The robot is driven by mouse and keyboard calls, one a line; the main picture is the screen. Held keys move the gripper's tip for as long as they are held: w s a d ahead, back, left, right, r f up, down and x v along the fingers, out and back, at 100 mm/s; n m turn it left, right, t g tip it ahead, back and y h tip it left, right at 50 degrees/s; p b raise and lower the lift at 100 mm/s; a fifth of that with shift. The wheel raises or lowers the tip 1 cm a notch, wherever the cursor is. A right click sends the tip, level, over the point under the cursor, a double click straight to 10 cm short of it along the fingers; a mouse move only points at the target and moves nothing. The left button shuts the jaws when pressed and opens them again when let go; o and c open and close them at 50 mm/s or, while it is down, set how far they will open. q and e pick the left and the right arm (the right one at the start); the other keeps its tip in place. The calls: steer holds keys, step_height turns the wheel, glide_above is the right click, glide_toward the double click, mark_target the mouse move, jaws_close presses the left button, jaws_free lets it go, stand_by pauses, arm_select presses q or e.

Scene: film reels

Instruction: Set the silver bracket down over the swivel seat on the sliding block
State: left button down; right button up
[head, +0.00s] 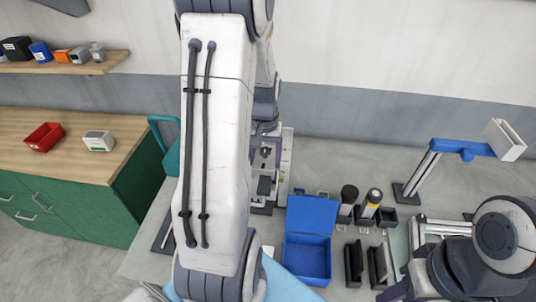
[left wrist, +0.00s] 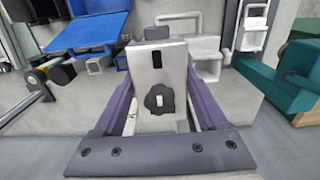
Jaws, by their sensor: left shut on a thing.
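My left gripper (head: 265,152) is at the back of the bench, partly hidden by my own arm in the head view. The bracket is hard to make out in the head view. I cannot clearly identify the sliding block or the swivel seat. Part of my right gripper (head: 392,292) shows at the lower right; its jaws are not clear.
An open blue box (head: 307,255) stands right of my left arm. A blue-armed stand (head: 461,148) is at the right. A green cabinet (head: 70,200) with a red bin (head: 44,137) is at the left.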

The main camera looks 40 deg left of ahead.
mark_target(266, 179)
arm_select(q)
steer(key=shift+w+d+f+b, duration=0.1)
steer(key=shift+w+f+b, duration=0.1)
steer(key=shift+f+b, duration=0.5)
step_height(266, 179, down, 3)
steer(key=shift+b, duration=1.1)
steer(key=shift+s+f, duration=0.1)
steer(key=shift+s, duration=0.05)
steer(key=shift+f+b, duration=0.4)
steer(key=shift+f, duration=0.3)
